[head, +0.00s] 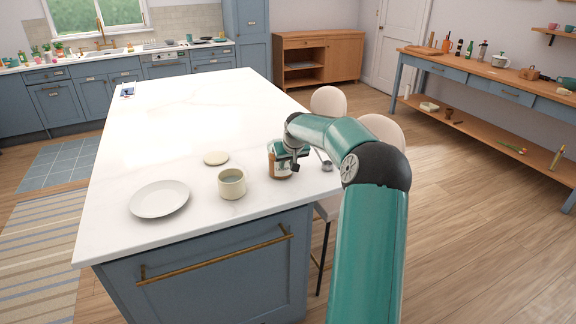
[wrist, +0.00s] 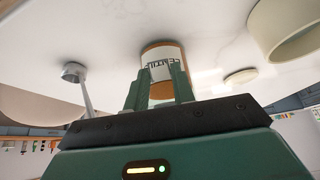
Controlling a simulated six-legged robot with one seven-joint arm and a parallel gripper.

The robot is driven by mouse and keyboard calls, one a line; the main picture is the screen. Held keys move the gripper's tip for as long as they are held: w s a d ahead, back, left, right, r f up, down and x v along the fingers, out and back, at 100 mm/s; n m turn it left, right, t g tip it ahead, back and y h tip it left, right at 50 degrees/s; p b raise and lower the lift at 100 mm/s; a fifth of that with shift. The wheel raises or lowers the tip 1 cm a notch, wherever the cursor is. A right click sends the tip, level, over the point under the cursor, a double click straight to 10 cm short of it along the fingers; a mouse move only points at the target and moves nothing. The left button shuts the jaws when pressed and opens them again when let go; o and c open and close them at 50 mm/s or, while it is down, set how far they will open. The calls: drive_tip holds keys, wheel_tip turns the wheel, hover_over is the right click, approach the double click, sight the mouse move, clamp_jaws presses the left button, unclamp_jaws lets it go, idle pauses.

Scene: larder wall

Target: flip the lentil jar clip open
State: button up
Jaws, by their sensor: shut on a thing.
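The lentil jar (head: 281,172) stands upright near the right front edge of the white island top. It has brown contents and a pale label. In the wrist view the jar (wrist: 163,57) appears upside down, with its label facing me. My gripper (head: 286,149) is at the jar's upper part, and its arm comes in from the right. In the wrist view my gripper's two green fingers (wrist: 160,84) stand either side of the jar, shut on it. The clip is hidden or too small to make out, and I cannot tell whether it is open.
A white plate (head: 160,198) lies further left. A small metal scoop (head: 326,165) lies close on the jar's right. The island top (head: 185,115) behind is mostly clear.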

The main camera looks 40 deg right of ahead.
drive_tip(key=shift+w+r+g+y, duration=0.15)
drive_tip(key=shift+g+y, duration=0.1)
drive_tip(key=shift+g, duration=0.3)
drive_tip(key=shift+w+r+g+y, duration=0.15)
drive_tip(key=shift+g+y, duration=0.1)
drive_tip(key=shift+g, duration=0.6)
drive_tip(key=o, duration=1)
drive_tip(key=shift+d, duration=0.1)
drive_tip(key=v, duration=1.3)
drive_tip(key=shift+r, duration=0.4)
drive_tip(key=shift+s, duration=0.1)
